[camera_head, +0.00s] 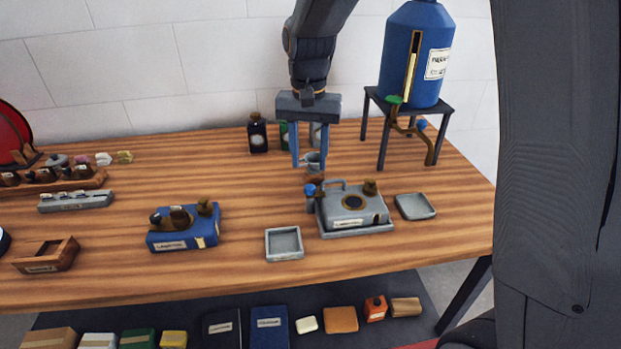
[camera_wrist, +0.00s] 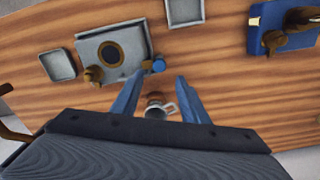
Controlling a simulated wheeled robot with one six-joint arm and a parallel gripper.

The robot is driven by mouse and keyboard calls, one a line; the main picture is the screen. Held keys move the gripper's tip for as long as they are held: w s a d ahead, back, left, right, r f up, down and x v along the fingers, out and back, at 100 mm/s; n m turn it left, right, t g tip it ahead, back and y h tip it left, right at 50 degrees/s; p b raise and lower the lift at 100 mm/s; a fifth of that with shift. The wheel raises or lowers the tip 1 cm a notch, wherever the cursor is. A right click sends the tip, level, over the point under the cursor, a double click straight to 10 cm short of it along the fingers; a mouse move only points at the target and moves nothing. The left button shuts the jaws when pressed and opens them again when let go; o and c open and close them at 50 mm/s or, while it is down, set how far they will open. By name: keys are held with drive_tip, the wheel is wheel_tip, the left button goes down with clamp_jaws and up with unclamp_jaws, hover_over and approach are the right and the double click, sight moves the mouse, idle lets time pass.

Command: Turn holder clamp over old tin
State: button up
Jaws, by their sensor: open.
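My gripper (camera_head: 309,166) points down over the back middle of the table, fingers apart. A small grey metal piece like a cup with a handle (camera_head: 313,158) shows between the fingers; in the wrist view it (camera_wrist: 157,108) is also there, with a brown part beside it. I cannot tell whether it is the holder clamp, or whether the fingers touch it. Two shallow grey square trays could be the old tin: one in front (camera_head: 284,243) and one at the right (camera_head: 415,206). Both look empty. They also show in the wrist view, at the top (camera_wrist: 184,12) and left (camera_wrist: 58,65).
A grey device (camera_head: 350,212) with a blue knob and brass window stands just in front of my gripper. A blue tank (camera_head: 415,55) on a dark stand is at the right. A blue box (camera_head: 182,228) is at the left. Dark bottles (camera_head: 257,133) stand behind. Bare wood lies between.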

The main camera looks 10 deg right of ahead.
sight(310, 186)
drive_tip(key=shift+d+f+p, duration=0.1)
drive_tip(key=shift+f+p, duration=0.65)
drive_tip(key=shift+f, duration=2.85)
clamp_jaws()
drive_tip(key=shift+n, duration=0.5)
unclamp_jaws()
drive_tip(key=shift+r+b, duration=0.7)
drive_tip(key=shift+r, duration=3.25)
